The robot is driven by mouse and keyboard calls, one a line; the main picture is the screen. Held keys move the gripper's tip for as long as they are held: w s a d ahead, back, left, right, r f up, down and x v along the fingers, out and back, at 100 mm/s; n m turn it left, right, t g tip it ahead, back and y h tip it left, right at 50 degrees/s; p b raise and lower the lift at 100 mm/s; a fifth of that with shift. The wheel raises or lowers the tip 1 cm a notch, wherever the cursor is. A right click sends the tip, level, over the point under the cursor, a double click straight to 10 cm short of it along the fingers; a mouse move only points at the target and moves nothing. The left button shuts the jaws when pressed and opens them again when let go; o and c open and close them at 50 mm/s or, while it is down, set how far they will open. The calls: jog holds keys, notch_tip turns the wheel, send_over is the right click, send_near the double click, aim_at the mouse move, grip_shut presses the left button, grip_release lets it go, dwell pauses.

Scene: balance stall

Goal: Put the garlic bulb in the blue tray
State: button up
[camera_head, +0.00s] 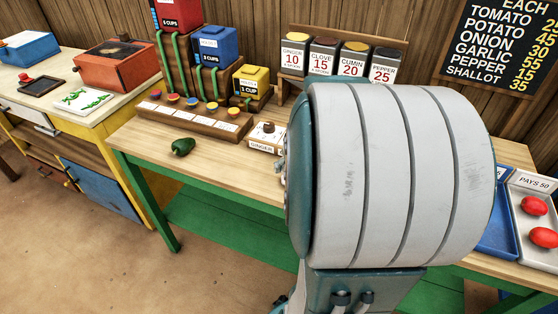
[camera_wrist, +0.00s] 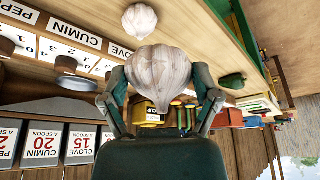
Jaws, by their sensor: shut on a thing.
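My gripper (camera_wrist: 161,78) is shut on a white garlic bulb (camera_wrist: 158,72), with one finger on each side of it, in the wrist view. A second white garlic bulb (camera_wrist: 140,20) lies apart on the wooden tabletop in the same view. The blue tray (camera_head: 494,238) is at the right in the head view, partly hidden behind my large grey arm link. That link also hides my gripper and both bulbs in the head view.
A pale tray (camera_head: 525,248) with red tomatoes stands right of the blue tray. A green pepper (camera_head: 183,147) lies on the counter's left part. Spice boxes (camera_head: 322,60), a wooden button rack (camera_head: 190,118) and coloured dispensers (camera_head: 215,47) stand along the back.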

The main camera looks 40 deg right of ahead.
jog(key=shift+s+a+r, duration=0.1)
jog(key=shift+s+r, duration=0.1)
jog(key=shift+s, duration=0.25)
jog(key=s+d+m+g+h, duration=0.15)
jog(key=s+d+m, duration=0.35)
jog(key=s+d, duration=0.5)
jog(key=s+d+m+g+h, duration=0.15)
jog(key=s+d+m, duration=0.4)
jog(key=s, duration=1.05)
jog(key=s+d+m+g, duration=0.25)
jog(key=s+m, duration=0.55)
jog(key=s, duration=0.8)
jog(key=shift+n+y, duration=0.25)
jog(key=shift+y, duration=0.05)
jog(key=s+d+f, duration=0.1)
jog(key=d+f, duration=0.2)
jog(key=d, duration=0.1)
jog(key=d+f, duration=0.2)
jog(key=d, duration=0.2)
jog(key=s+d+f, duration=0.1)
jog(key=d+f, duration=0.2)
jog(key=d, duration=0.1)
jog(key=shift+s+d+f, duration=0.25)
jog(key=shift+s+f, duration=0.05)
jog(key=shift+s, duration=0.05)
jog(key=shift+d+f, duration=0.15)
jog(key=shift+f, duration=0.1)
jog(key=shift+d+f, duration=0.1)
jog(key=shift+f, duration=1.5)
jog(key=shift+f, duration=0.1)
